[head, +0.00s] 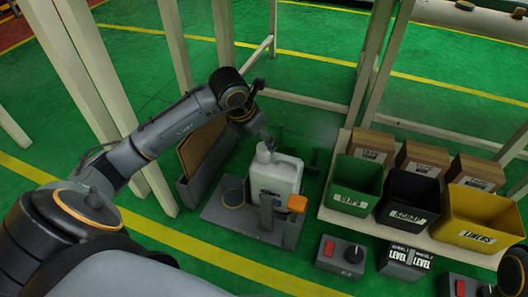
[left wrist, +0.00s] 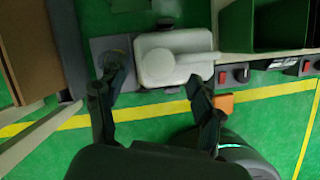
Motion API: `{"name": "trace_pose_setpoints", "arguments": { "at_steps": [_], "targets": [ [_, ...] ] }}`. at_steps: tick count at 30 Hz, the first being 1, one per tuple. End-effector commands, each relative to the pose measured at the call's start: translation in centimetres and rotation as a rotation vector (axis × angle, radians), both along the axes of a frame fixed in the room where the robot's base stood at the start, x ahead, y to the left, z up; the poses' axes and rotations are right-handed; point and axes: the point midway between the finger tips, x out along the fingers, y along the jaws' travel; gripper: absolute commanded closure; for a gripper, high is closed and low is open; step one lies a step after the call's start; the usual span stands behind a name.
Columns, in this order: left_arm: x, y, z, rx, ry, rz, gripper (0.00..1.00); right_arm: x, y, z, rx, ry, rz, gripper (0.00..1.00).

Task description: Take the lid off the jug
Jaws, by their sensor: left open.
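The white jug (head: 278,178) stands upright on a grey base plate (head: 222,213) in the head view. Its pale round lid (head: 263,152) is on top, at the left of the handle. In the left wrist view I look down on the jug (left wrist: 190,42) and its lid (left wrist: 158,68). My left gripper (head: 266,138) is open and empty, just above the lid and pointing down. In the left wrist view its two fingers (left wrist: 147,88) are spread on either side of the lid's line, apart from it. My right gripper is not in view.
A grey rack (head: 190,190) with a brown panel stands left of the jug. An orange-topped part (head: 297,203) is close in front of the jug. Green (head: 352,205), black (head: 405,212) and yellow (head: 470,230) bins stand at right, with cardboard boxes behind. Frame posts rise behind.

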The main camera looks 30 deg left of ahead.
Motion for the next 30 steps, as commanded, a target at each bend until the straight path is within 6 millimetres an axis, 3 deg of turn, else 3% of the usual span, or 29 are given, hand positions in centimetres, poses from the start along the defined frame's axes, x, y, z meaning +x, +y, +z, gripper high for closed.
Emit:
{"name": "trace_pose_setpoints", "arguments": {
  "at_steps": [1, 6, 16, 17, 22, 30],
  "targets": [
    [0.2, -0.1, -1.3, -0.003, 0.000, 0.000, 0.33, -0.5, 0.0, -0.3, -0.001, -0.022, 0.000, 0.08],
    [0.9, -0.1, -3.0, -0.002, -0.001, 0.000, 0.33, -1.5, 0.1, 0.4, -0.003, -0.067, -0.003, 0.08],
    [1.2, -0.1, -3.3, -0.001, 0.000, 0.000, 0.33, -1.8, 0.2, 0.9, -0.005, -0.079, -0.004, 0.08],
    [1.2, -0.1, -3.3, -0.001, 0.000, 0.000, 0.35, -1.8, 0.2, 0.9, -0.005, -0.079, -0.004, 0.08],
    [1.2, -0.1, -3.3, -0.001, 0.000, 0.000, 0.70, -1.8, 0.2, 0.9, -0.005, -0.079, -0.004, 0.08],
    [1.2, -0.1, -3.3, -0.001, 0.001, 0.000, 0.73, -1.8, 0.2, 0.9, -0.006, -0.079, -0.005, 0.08]
  ]
}}
